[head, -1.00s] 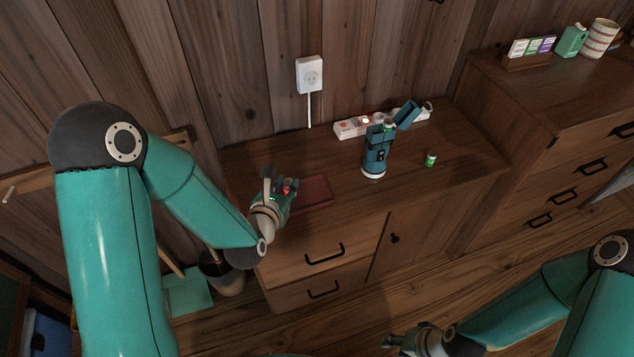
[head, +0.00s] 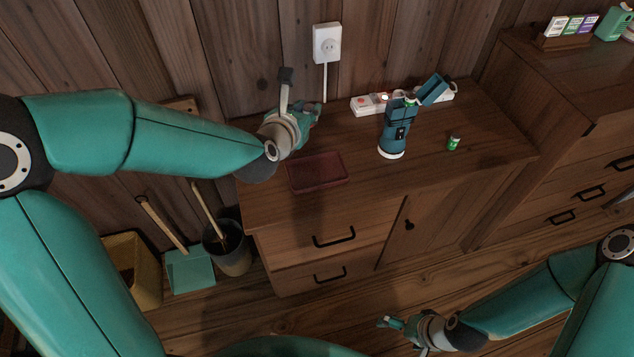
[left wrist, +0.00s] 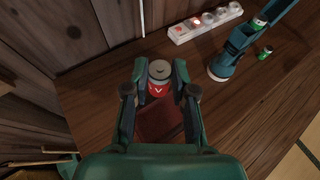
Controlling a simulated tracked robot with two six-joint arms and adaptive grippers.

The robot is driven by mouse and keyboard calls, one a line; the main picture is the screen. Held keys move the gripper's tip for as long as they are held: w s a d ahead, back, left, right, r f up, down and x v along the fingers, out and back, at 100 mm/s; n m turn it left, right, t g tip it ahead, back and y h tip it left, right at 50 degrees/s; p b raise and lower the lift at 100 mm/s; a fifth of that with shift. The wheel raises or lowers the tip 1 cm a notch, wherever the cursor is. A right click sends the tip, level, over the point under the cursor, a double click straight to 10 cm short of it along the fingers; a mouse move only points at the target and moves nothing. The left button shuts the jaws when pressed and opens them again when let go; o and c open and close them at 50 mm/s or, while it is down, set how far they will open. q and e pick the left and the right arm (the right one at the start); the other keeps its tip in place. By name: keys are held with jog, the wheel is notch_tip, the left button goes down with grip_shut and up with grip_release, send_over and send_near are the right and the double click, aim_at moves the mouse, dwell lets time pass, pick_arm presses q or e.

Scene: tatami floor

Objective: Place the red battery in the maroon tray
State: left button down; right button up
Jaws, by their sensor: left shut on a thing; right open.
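The red battery (left wrist: 158,88), with a white mark on its side and a pale grey top, is between the fingers of my left gripper (left wrist: 159,88) in the left wrist view. That gripper is shut on it. In the head view my left gripper (head: 308,114) is behind the maroon tray (head: 318,173), toward the wall; the battery cannot be made out there. The shallow tray lies on the cabinet top and looks empty in the head view. My right gripper (head: 388,323) is open, low at the front.
A teal flashlight (head: 396,130) with a battery in its open top stands right of the tray. A green battery (head: 453,143) stands further right. A white power strip (head: 370,104) lies along the wall below a white socket (head: 327,43).

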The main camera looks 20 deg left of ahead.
pick_arm(q)
notch_tip(320, 180, up, 3)
jog(key=d, duration=0.2)
jog(key=h+b, duration=0.1)
jog(key=b, duration=0.3)
send_over(314, 179)
jog(key=shift+m, duration=0.3)
notch_tip(314, 179, down, 15)
jog(key=shift+r, duration=0.1)
jog(key=shift+f, duration=2.3)
jog(key=shift+r, duration=0.1)
pick_arm(e)
notch_tip(314, 179, down, 6)
jog(key=shift+r, duration=0.25)
pick_arm(q)
jog(key=c, duration=0.9)
grip_release()
jog(key=shift+b, duration=0.3)
jog(key=shift+c, duration=0.2)
pick_arm(e)
jog(key=shift+f, duration=0.1)
